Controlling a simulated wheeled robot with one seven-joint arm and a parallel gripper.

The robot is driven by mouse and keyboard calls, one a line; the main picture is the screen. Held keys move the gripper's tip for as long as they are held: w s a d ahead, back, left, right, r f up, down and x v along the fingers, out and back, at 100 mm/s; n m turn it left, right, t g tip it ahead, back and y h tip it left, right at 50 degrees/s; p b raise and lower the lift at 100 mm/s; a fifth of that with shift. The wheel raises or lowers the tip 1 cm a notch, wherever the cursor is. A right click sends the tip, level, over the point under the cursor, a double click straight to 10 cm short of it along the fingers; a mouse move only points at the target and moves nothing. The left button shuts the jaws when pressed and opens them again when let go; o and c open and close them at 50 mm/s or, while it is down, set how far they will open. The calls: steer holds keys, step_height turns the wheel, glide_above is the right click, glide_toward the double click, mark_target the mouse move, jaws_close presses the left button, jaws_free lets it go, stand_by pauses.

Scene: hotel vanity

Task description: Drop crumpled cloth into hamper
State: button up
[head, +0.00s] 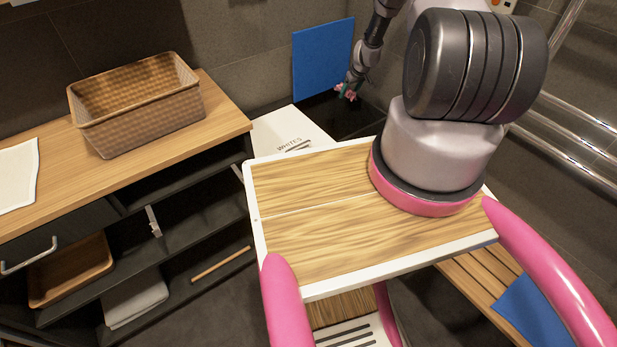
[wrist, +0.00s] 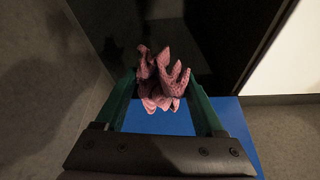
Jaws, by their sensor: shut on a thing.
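My gripper (head: 352,84) is shut on a crumpled pink cloth (head: 346,93), held above a dark opening or surface (head: 340,113) by the wall. In the wrist view the cloth (wrist: 163,78) bunches up between the green fingers of my gripper (wrist: 163,88). A white hamper with "WHITES" on its top (head: 285,130) stands left of this dark area. A blue panel (head: 323,60) stands upright behind it, and blue (wrist: 158,118) also shows below the cloth in the wrist view. Whether the dark area is an open hamper's inside I cannot tell.
A wooden counter (head: 225,115) at the left bears a woven basket (head: 150,118) and a white cloth (head: 17,175). Dark shelves below hold a wooden tray (head: 70,272) and a folded towel (head: 135,298). Metal rails (head: 575,130) and a slatted bench (head: 478,290) are at the right.

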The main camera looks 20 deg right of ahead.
steer(key=shift+f, duration=0.85)
steer(key=o, duration=1.5)
steer(key=shift+c, duration=0.2)
steer(key=v, duration=1)
steer(key=shift+s+r, duration=0.2)
steer(key=shift+r, duration=0.15)
